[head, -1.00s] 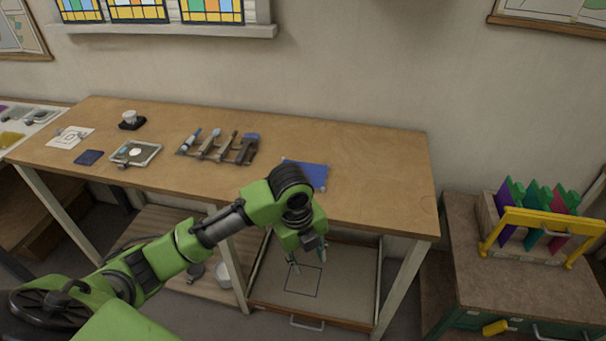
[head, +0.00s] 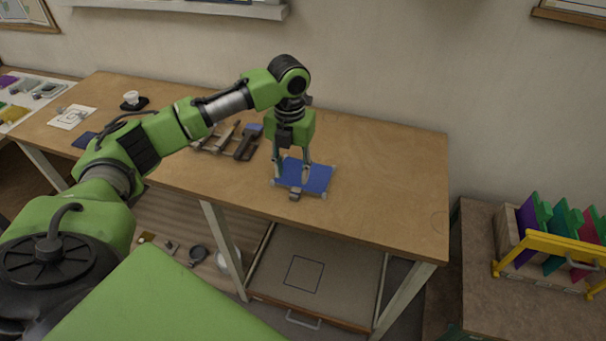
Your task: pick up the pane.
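A flat blue square (head: 318,174) lies on the wooden table, with small pale pieces at its corners and a small grey piece at its front edge. I cannot tell whether it is a glass pane or a mat with a clear pane on it. My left gripper (head: 292,178) points down over its left part, fingers apart, with nothing visible between them. Whether the fingertips touch it is unclear. Coloured panes (head: 556,245), purple, green and red, stand upright in a rack at the right. My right gripper is out of view.
Clamp-like tools (head: 228,142) lie left of the blue square on the table (head: 390,190). The table's right part is clear. Below, an open drawer (head: 335,298) has a square outline on its floor. A yellow bar (head: 545,243) crosses the rack's front.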

